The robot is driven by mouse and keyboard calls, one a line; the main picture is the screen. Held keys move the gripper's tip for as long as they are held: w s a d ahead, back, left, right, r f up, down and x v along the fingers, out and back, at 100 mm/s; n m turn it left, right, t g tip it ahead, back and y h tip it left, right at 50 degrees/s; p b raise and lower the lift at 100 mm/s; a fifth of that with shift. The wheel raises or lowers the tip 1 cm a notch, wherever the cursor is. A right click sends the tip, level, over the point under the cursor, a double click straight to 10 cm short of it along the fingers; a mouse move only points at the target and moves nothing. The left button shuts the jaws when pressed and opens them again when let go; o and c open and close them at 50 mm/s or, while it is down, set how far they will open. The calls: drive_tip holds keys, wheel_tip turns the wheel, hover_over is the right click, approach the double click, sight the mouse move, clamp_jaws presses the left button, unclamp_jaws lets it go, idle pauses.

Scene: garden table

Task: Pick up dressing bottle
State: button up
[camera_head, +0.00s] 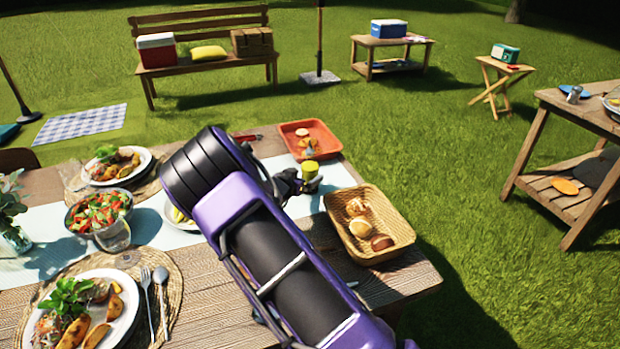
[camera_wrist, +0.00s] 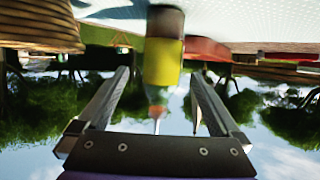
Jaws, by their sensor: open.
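The dressing bottle (camera_head: 310,170) shows yellow in the head view, standing on the table runner just beyond my gripper (camera_head: 296,183). In the wrist view, which appears upside down, the bottle (camera_wrist: 163,62) has a yellow body, a dark band and an orange top with a thin pale tip. My gripper (camera_wrist: 160,74) is open there, with one finger on each side of the bottle. I see gaps between the fingers and the bottle. My arm hides part of the table in the head view.
A wicker basket of bread rolls (camera_head: 341,201) stands right of the bottle, and an orange tray (camera_head: 330,150) lies behind it. A salad bowl (camera_head: 71,222) and plates of food (camera_head: 133,318) are at the left. Grass lies beyond the table's right edge.

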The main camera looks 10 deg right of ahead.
sight(310, 172)
drive_tip(key=x, duration=0.5)
drive_tip(key=shift+w+f+b, duration=0.1)
drive_tip(key=shift+b, duration=0.2)
drive_tip(key=shift+c, duration=0.3)
